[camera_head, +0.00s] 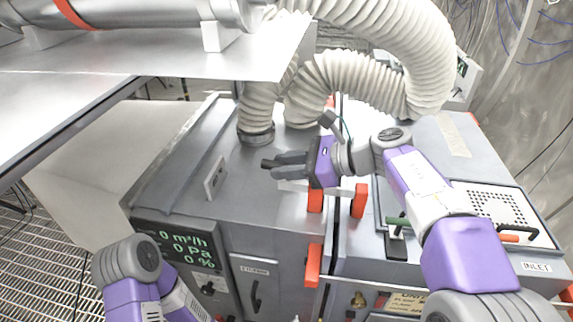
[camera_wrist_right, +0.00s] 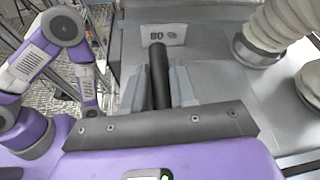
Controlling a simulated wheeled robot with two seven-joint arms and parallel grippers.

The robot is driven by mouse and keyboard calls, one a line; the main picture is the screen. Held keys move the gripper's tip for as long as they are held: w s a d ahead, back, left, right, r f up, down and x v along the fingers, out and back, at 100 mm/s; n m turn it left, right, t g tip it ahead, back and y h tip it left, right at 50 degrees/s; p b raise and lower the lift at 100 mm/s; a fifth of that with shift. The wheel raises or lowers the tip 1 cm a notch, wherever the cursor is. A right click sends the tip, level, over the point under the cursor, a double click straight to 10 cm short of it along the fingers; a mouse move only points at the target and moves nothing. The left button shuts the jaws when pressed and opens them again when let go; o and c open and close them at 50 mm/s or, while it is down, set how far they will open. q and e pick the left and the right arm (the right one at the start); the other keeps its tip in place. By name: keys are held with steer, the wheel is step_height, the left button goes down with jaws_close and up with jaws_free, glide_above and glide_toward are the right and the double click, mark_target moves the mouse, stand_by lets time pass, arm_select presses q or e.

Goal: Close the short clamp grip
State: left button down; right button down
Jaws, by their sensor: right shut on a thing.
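My right gripper (camera_head: 278,166) reaches in from the right above the grey cabinet top, its fingers pointing left. It is shut on a short black cylindrical grip (camera_wrist_right: 158,72). In the wrist view the black grip runs straight between the two grey fingers, and its near end is hidden behind the gripper body. In the head view the black tip of the grip (camera_head: 266,163) sticks out past the fingers. The clamp body that the grip belongs to is mostly hidden by the gripper. My left arm shows at the lower left, with its gripper out of view.
Orange clamp parts (camera_head: 360,201) line the seam between the cabinets, with another (camera_head: 313,265) lower down. A white ribbed hose (camera_head: 355,82) arches behind my right arm. A steel shelf (camera_head: 190,62) overhangs the upper left. A green-handled part (camera_head: 398,222) stands right.

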steer(key=shift+f+h+p, duration=0.3)
steer(key=shift+f+h, duration=0.1)
steer(key=shift+h, duration=0.3)
steer(key=c, duration=1)
jaws_free()
steer(key=shift+o, duration=0.2)
steer(key=v, duration=0.7)
steer(key=shift+d+r, duration=0.2)
steer(key=shift+r, duration=0.05)
steer(key=shift+a+f, duration=0.1)
